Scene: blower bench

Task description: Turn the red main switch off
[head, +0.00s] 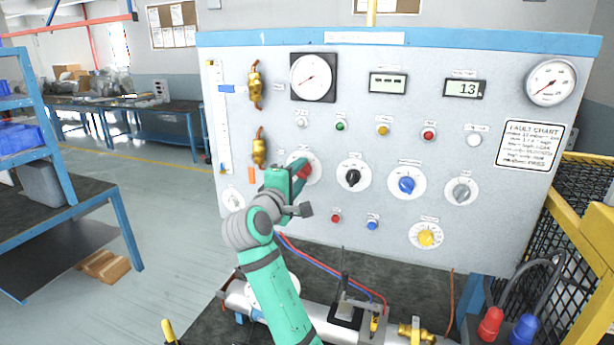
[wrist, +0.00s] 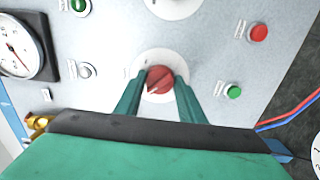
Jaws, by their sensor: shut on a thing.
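The red main switch (head: 304,171) is a round red knob on a white dial plate, at the left of the grey panel (head: 450,125). My gripper (head: 298,174) reaches it from the lower left and partly covers it in the head view. In the wrist view the red knob (wrist: 159,79) sits between the two green fingers of my gripper (wrist: 159,92). The fingers are shut on its sides. A pale mark shows on the knob's face, but its exact setting is hard to read.
A black knob (head: 352,177), a blue knob (head: 406,185) and a grey knob (head: 461,191) lie to the right, a yellow knob (head: 426,238) below them. Hoses and a pipe assembly (head: 345,310) lie on the bench below. A yellow guard frame (head: 585,225) stands at right.

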